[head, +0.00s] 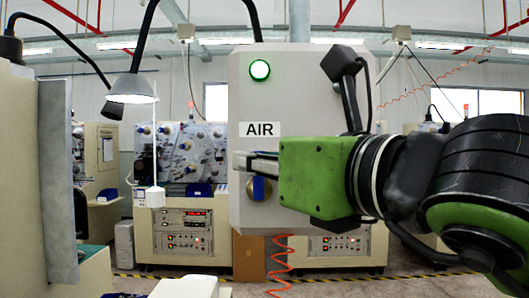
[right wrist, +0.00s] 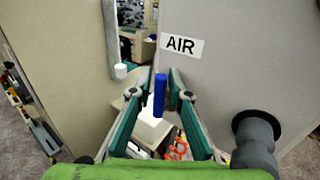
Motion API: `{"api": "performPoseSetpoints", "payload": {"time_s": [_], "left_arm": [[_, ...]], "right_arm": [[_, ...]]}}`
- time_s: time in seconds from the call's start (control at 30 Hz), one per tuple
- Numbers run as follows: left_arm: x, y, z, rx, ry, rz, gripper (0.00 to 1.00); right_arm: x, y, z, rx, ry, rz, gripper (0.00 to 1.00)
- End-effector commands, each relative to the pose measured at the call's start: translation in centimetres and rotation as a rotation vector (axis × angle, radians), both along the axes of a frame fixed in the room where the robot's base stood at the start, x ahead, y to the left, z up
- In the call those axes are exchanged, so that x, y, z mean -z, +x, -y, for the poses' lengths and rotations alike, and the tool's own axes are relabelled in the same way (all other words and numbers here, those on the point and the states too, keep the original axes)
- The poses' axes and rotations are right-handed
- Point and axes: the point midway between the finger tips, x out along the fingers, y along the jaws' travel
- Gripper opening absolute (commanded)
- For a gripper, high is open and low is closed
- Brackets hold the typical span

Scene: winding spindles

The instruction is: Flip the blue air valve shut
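My left gripper is not in view.
A lit green button (head: 260,70) is above the label. A lamp (head: 133,88) hangs at upper left, and a white pull (head: 151,197) hangs left of the box. An orange coiled hose (head: 281,262) hangs below it. Machines stand behind.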

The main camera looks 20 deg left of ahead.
Motion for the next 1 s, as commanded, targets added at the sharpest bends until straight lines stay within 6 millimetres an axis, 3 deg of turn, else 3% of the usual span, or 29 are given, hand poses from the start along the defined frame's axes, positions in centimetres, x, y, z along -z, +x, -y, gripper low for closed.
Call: {"api": "performPoseSetpoints", "payload": {"time_s": [0.23, 0.3, 0.67, 1.0], "left_arm": [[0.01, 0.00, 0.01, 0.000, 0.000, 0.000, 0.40], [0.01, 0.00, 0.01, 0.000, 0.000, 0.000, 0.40], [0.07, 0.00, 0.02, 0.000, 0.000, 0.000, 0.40], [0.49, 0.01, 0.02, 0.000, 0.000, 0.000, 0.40]], "right_arm": [[0.05, 0.06, -0.05, 0.000, 0.000, 0.000, 0.17], [0.05, 0.06, -0.04, 0.000, 0.000, 0.000, 0.00], [0.06, 0.05, -0.10, 0.001, -0.018, 0.003, 0.00], [0.08, -0.21, -0.84, 0.002, -0.195, 0.055, 0.00]]}}
